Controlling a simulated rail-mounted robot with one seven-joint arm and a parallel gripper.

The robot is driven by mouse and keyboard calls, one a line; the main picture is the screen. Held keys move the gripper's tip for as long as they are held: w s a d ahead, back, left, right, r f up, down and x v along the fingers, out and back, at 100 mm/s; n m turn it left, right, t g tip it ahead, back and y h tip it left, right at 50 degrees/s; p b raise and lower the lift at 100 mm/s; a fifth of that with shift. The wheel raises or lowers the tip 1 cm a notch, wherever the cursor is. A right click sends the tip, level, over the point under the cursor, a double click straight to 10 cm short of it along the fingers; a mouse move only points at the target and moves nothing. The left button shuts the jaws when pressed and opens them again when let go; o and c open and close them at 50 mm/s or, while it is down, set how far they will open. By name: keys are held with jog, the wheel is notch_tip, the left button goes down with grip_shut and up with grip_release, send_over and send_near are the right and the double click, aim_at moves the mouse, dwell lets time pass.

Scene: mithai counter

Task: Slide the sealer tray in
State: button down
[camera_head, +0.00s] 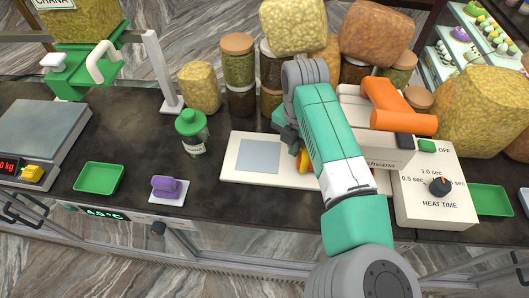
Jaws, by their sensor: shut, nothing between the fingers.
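The sealer tray (230,165) is a flat white board with a grey square on its top, lying on the dark counter left of the sealer. The sealer (392,148) has a white body and an orange handle (398,112). My teal and grey arm crosses in front and hides the tray's right part and where it meets the sealer. My gripper (290,138) is low over the right part of the tray, shut and empty, mostly hidden behind my arm. A small yellow-orange piece (302,161) shows beside it; I cannot tell what it belongs to.
A heat-time box (432,205) with a knob stands right of the sealer. Jars and snack bags crowd the back. A green bottle (193,135), purple block (166,187), green tray (98,178) and scale (40,130) stand left. The counter's front strip is mostly clear.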

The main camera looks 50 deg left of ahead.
jog(key=shift+w+d, duration=0.3)
jog(key=shift+s+a+p, duration=0.5)
jog(key=shift+s+a, duration=0.5)
jog(key=shift+s, duration=0.1)
notch_tip(320, 180, up, 9)
jog(key=p, duration=0.7)
jog(key=shift+a, duration=0.1)
